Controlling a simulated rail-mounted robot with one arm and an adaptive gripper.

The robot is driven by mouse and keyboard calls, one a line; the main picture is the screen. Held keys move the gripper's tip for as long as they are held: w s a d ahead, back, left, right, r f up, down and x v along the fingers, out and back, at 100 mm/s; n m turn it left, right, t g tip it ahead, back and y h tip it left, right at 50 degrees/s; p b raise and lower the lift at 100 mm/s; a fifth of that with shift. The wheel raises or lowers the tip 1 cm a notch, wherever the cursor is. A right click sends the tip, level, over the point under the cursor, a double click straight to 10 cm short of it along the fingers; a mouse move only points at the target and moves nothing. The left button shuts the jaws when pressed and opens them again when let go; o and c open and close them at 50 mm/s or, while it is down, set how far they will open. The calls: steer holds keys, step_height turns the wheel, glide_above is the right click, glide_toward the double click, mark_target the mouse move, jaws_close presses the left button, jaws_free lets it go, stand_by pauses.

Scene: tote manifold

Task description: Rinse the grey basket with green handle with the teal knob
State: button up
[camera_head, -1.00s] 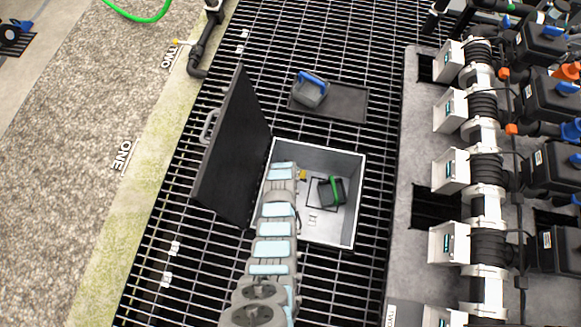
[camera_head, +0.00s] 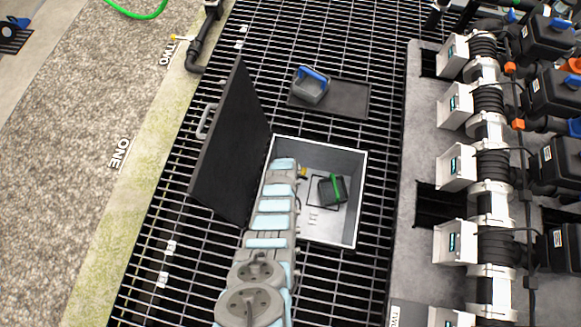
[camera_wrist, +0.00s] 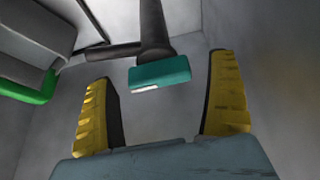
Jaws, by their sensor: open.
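The grey basket with green handle (camera_head: 328,191) sits inside the open grey tote, toward its right side. In the wrist view its green handle (camera_wrist: 30,91) shows at the upper left. The teal knob (camera_wrist: 160,71) hangs on a dark stem in the wrist view, ahead of and between my fingers. My gripper (camera_wrist: 164,88) is open, with yellow ribbed fingers apart and nothing between their pads that I can see touching. In the head view only a bit of yellow of my gripper (camera_head: 302,172) shows inside the tote; my arm hides the tote's left part and the knob.
The tote (camera_head: 361,190) has a black lid (camera_head: 232,150) standing open on its left. A grey basket with blue handle (camera_head: 311,88) sits on a dark plate (camera_head: 350,97) behind it. A manifold of pipes (camera_head: 490,160) runs along the right. Tote walls are close around my gripper.

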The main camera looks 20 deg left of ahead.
steer(key=c, duration=1.2)
steer(key=shift+n, duration=0.4)
steer(key=n+y+b, duration=0.1)
steer(key=n, duration=0.2)
steer(key=shift+f, duration=0.1)
steer(key=n+b, duration=0.2)
steer(key=n+g+y+b, duration=0.1)
steer(key=n+b, duration=0.1)
steer(key=n+g+y+b, duration=0.1)
steer(key=shift+f+n+b, duration=0.25)
steer(key=shift+n+b, duration=0.15)
steer(key=n+g+b, duration=0.1)
steer(key=n+b, duration=0.2)
steer(key=shift+w+r+n+b, duration=0.1)
steer(key=shift+n+b, duration=0.3)
steer(key=shift+r+n+g+b, duration=0.2)
steer(key=shift+n+g+b, duration=0.85)
steer(key=shift+n, duration=1.15)
